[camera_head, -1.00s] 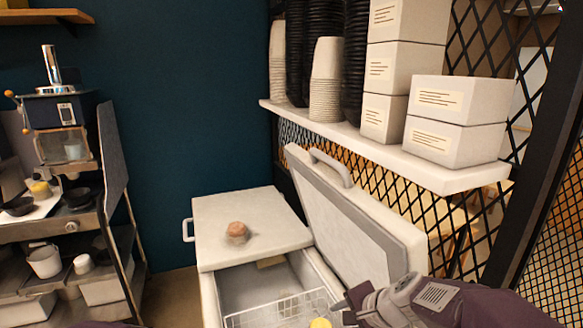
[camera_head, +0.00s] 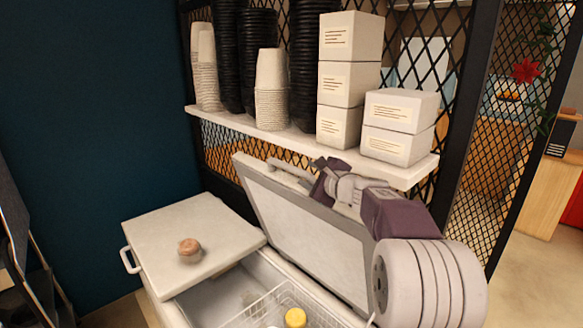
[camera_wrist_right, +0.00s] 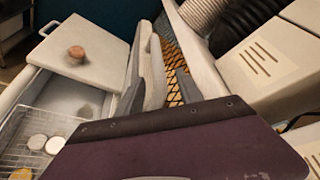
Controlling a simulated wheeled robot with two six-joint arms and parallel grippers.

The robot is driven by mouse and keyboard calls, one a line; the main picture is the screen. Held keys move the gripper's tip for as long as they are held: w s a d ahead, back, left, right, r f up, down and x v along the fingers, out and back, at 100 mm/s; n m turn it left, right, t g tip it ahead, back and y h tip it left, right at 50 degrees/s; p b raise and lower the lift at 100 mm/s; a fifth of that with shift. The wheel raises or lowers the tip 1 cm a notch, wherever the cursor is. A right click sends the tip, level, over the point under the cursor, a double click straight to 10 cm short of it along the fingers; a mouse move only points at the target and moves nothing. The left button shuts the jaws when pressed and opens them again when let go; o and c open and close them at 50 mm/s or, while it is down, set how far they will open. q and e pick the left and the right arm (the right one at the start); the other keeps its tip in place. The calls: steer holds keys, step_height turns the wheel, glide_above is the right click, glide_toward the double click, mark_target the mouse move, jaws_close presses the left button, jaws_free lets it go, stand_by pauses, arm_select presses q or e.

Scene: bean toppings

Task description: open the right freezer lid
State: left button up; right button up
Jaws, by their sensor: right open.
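The right freezer lid (camera_head: 305,225) stands raised and tilted, leaning back toward the mesh, with the freezer open below it. Its handle (camera_head: 285,169) is near the top edge. My right gripper (camera_head: 313,172) is open at the lid's top edge, just right of the handle; whether it touches the lid I cannot tell. In the right wrist view the lid shows nearly edge-on (camera_wrist_right: 152,75), and a purple part of my arm covers the lower middle. My left gripper is not in view.
The left freezer lid (camera_head: 180,235) is shut, with a round brown object (camera_head: 189,250) on it. A wire basket (camera_head: 262,308) with a yellow-topped item (camera_head: 295,318) sits in the freezer. A shelf (camera_head: 300,142) with cups and boxes (camera_head: 347,83) is close above my arm.

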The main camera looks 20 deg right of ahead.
mark_target(294, 172)
steer(key=shift+w+d, duration=0.1)
steer(key=w, duration=0.1)
steer(key=w+a+p, duration=0.1)
steer(key=w, duration=0.1)
steer(key=w+p, duration=0.1)
steer(key=shift+w+a+f, duration=0.15)
steer(key=shift+w+f, duration=0.05)
steer(key=shift+f, duration=0.15)
steer(key=x, duration=0.1)
steer(key=p+x, duration=0.1)
steer(key=x, duration=0.2)
steer(key=shift+w+d+f+p, duration=0.1)
steer(key=shift+d+f+p, duration=0.05)
steer(key=shift+d+p, duration=0.2)
steer(key=shift+w+f, duration=0.1)
steer(key=shift+w, duration=0.1)
steer(key=shift+s+a, duration=0.1)
steer(key=shift+a, duration=0.05)
steer(key=shift+c, duration=0.3)
jaws_close()
steer(key=shift+f, duration=0.25)
